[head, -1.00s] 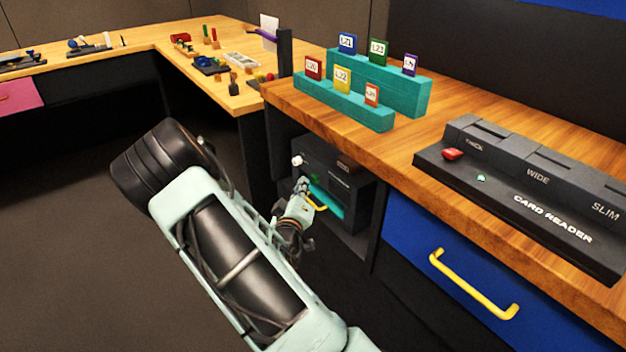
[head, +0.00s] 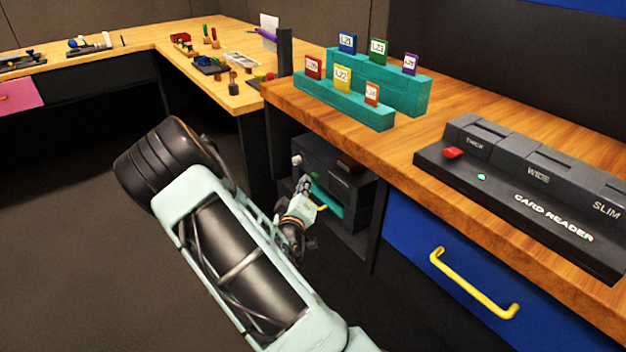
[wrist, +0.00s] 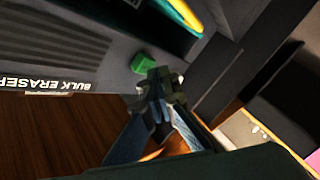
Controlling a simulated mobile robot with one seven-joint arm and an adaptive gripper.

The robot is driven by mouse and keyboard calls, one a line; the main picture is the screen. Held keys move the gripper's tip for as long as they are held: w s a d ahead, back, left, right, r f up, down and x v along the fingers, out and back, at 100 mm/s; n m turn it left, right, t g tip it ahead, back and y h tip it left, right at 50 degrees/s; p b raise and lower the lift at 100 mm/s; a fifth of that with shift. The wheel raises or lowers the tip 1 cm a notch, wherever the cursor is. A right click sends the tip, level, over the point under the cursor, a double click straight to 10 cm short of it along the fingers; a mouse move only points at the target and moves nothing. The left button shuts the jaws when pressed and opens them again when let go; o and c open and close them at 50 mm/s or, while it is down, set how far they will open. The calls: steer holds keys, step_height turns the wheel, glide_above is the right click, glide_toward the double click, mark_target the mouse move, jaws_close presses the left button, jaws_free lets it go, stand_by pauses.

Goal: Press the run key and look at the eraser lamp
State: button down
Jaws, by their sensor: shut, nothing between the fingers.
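The bulk eraser (head: 330,160) is a dark box in the bay under the wooden desk; its lettering (wrist: 45,83) shows in the wrist view. A green key (wrist: 143,63), likely the run key, sits on its dark face. My gripper (wrist: 160,80) is shut and empty, its fingertips just beside the green key; I cannot tell whether they touch it. In the head view my gripper (head: 308,198) is in front of the eraser and hides part of it. A small whitish round part (head: 297,160) is on the eraser's left; I cannot tell if it is the lamp.
A teal part with a yellow handle (head: 320,207) is beside my gripper. The card reader (head: 535,210) and teal card racks (head: 400,92) stand on the desk above. A blue drawer (head: 420,235) is to the right. Open floor lies left.

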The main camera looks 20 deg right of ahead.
steer(key=shift+w+d, duration=0.1)
steer(key=shift+d, duration=0.55)
stand_by(0.9)
steer(key=shift+s+a, duration=0.2)
steer(key=shift+a, duration=0.75)
steer(key=shift+a, duration=0.1)
steer(key=a, duration=0.2)
steer(key=s+a, duration=0.1)
steer(key=a, duration=0.1)
steer(key=shift+a, duration=0.35)
stand_by(0.4)
